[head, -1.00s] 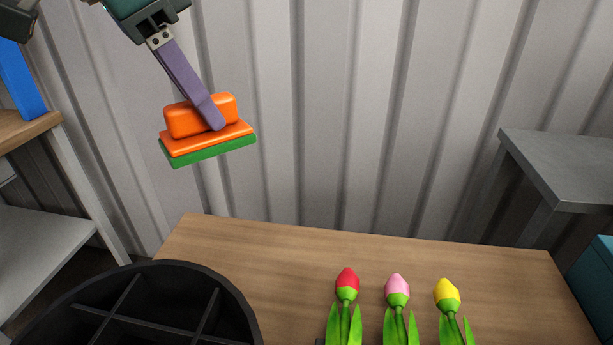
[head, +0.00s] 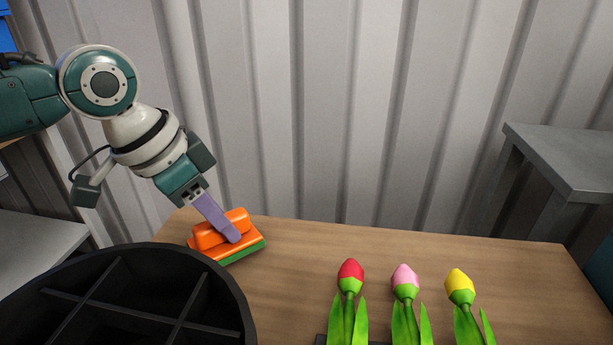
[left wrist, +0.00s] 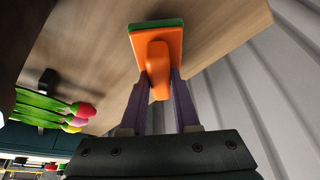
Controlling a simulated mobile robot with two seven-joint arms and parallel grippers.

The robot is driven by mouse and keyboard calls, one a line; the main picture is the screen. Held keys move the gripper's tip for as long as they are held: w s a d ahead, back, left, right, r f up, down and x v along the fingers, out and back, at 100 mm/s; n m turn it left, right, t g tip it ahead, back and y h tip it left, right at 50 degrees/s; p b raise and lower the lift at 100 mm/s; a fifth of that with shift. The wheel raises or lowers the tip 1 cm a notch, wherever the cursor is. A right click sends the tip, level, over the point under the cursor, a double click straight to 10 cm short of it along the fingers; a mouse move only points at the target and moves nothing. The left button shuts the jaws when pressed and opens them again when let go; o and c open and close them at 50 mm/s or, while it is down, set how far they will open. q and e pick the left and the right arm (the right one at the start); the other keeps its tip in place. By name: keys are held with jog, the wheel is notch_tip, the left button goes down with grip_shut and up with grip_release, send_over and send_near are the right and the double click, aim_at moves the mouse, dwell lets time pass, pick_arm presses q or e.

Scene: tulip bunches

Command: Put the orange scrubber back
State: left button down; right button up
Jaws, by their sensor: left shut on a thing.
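The orange scrubber (head: 247,244) has an orange handle and body over a green pad. It is at the back left of the wooden table (head: 300,265), behind the black divided container. My left gripper (head: 234,234) is shut on its handle, with the purple fingers on either side. The scrubber is low over the tabletop or on it; I cannot tell whether the pad touches. The left wrist view also shows the scrubber (left wrist: 141,47) between the fingers (left wrist: 160,95). My right gripper is not in view.
A round black container with dividers (head: 243,310) stands at the front left, close to the scrubber. Red (head: 350,272), pink (head: 405,280) and yellow (head: 460,286) tulips stand at the front. A grey table (head: 570,160) is at right. The table's back middle is clear.

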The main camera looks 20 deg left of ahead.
pick_arm(q)
jog(key=shift+f, duration=0.55)
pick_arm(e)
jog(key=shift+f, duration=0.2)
pick_arm(q)
jog(key=shift+r, duration=0.1)
jog(key=c, duration=1.1)
grip_release()
jog(key=o, duration=0.4)
jog(key=shift+o, duration=0.2)
jog(key=shift+r, duration=0.2)
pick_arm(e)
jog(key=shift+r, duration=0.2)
pick_arm(q)
jog(key=p+v, duration=0.3)
jog(key=v, duration=0.8)
jog(key=shift+s+r+p, duration=0.15)
jog(key=shift+r+p, duration=0.1)
jog(key=shift+p, duration=0.1)
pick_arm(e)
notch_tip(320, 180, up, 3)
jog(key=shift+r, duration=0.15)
